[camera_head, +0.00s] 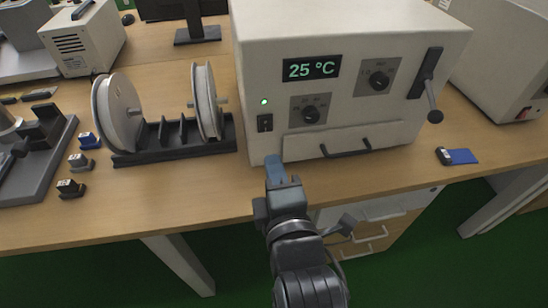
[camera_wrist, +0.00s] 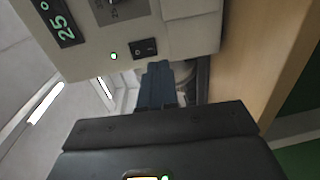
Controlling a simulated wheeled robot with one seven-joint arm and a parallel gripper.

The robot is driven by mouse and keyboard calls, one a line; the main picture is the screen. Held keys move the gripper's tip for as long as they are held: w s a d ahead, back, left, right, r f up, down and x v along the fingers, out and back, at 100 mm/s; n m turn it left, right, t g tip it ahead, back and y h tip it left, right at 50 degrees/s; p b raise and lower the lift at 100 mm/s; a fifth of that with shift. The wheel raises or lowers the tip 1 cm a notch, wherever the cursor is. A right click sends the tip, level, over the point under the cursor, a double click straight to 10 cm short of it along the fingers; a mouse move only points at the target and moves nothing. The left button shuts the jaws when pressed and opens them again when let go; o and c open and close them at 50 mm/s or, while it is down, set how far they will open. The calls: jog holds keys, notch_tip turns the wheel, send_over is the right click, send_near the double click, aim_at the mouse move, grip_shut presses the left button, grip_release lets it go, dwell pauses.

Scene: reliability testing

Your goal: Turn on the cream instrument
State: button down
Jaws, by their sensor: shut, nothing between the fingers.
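The cream instrument (camera_head: 345,85) stands on the wooden bench, its front toward me. Its display (camera_head: 312,68) is lit and reads 25 °C. A small green light (camera_head: 264,102) glows above a black rocker switch (camera_head: 265,123) at the left of the front. The switch also shows in the wrist view (camera_wrist: 145,48), beside the lit light (camera_wrist: 113,56). My gripper (camera_head: 273,162) is shut and empty, its blue-grey fingertips just below the switch near the instrument's lower left edge. In the wrist view the fingertips (camera_wrist: 157,68) sit close to the switch; I cannot tell whether they touch the instrument.
Two dials, a side lever (camera_head: 430,85) and a black drawer handle (camera_head: 346,149) are on the instrument's front. A black rack with two white discs (camera_head: 118,112) stands to the left. Bench in front is clear.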

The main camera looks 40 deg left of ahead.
jog(key=v, duration=0.7)
jog(key=shift+s+d+f+b, duration=0.3)
jog(key=shift+d+f+b, duration=0.1)
jog(key=shift+f, duration=0.35)
jog(key=shift+a, duration=0.2)
